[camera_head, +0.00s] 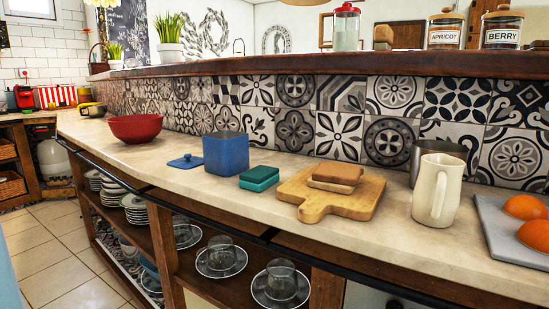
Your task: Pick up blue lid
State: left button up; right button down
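The blue lid (186,161) lies flat on the beige countertop, with a small knob on top. It sits just left of an open blue square container (226,153) and right of a red bowl (136,128). Neither of my grippers shows in the head view, so whether they are open or shut is hidden.
Right of the container are green sponges (259,178), a wooden board (331,194) with bread, a cream pitcher (437,189), a dark metal cup (438,155) and a grey tray (506,228) with oranges. A patterned tile wall rises behind. The counter front before the lid is clear.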

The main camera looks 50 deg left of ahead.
aim_at(189, 161)
jog(key=u, duration=1.95)
